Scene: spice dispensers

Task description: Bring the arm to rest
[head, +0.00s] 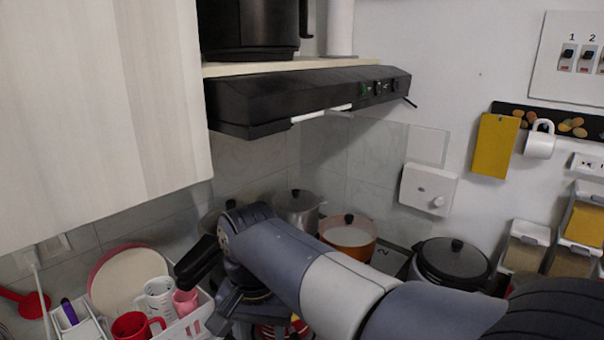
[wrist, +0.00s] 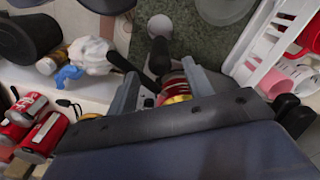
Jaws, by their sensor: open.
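My grey arm (head: 325,280) reaches in from the lower right over the counter. My gripper (head: 212,285) is at its end, pointing down and left, beside the white dish rack. In the wrist view my gripper (wrist: 160,90) has its two grey fingers spread apart. A red and gold item (wrist: 175,88) shows between and beyond the fingers. I cannot tell how far below them it is, and I see no finger closed on it. The counter directly under my wrist is hidden by the arm in the head view.
The white dish rack (head: 203,314) holds a white mug (head: 158,297), a red mug (head: 132,326) and a plate. Pots stand behind my arm, with a black pot (head: 452,265) right of it. A black range hood (head: 300,97) hangs above. Red cans (wrist: 40,128) lie left in the wrist view.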

